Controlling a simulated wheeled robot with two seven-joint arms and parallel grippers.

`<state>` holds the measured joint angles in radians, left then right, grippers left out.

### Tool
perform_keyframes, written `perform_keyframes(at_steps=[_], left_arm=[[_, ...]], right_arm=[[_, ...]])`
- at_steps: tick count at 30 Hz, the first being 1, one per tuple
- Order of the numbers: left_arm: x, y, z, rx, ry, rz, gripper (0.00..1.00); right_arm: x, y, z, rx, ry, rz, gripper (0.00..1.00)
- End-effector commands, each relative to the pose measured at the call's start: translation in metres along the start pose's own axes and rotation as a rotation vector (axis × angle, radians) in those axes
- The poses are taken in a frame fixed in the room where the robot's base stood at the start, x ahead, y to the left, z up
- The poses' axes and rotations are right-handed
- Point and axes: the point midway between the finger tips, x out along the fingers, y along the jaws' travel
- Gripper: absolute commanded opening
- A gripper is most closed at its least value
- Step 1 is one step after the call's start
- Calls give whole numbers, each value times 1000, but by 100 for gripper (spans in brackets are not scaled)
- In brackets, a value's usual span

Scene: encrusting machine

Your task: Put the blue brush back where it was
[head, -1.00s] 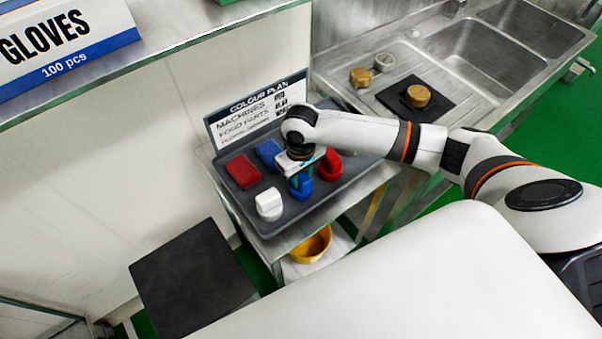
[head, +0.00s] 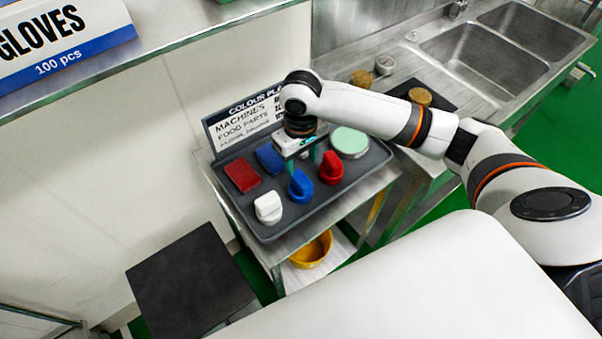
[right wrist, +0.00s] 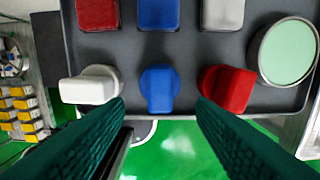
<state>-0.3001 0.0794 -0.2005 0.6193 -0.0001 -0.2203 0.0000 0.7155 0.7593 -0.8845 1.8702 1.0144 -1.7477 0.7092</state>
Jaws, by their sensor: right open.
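The blue brush (head: 300,187) stands in the front row of the dark grey tray (head: 272,232), between the white brush (head: 268,207) and the red brush (head: 331,168). My right gripper (head: 303,162) is open and empty, raised above the tray just behind the blue brush in the head view. In the right wrist view the blue brush (right wrist: 159,90) shows whole between the two green fingers, apart from them. My left gripper is not in view.
A red pad (head: 243,174), a blue pad (head: 269,158) and a round tin with a pale green top (head: 350,142) share the tray. The colour plan sign (head: 240,120) stands behind it. A sink (head: 485,60) lies to the right.

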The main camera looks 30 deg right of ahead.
Motion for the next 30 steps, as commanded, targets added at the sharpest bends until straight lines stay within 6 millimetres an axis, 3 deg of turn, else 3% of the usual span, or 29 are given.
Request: perform_keyframes(at_steps=[4,10,26,30], left_arm=[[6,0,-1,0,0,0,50],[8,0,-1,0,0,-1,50],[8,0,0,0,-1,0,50],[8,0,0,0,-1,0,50]], right_arm=[[-25,0,1,0,-4,2,51],[-40,0,0,0,1,1,51],[-41,1,0,-1,1,1,51],[-30,14,-6,-39,-11,22,51]])
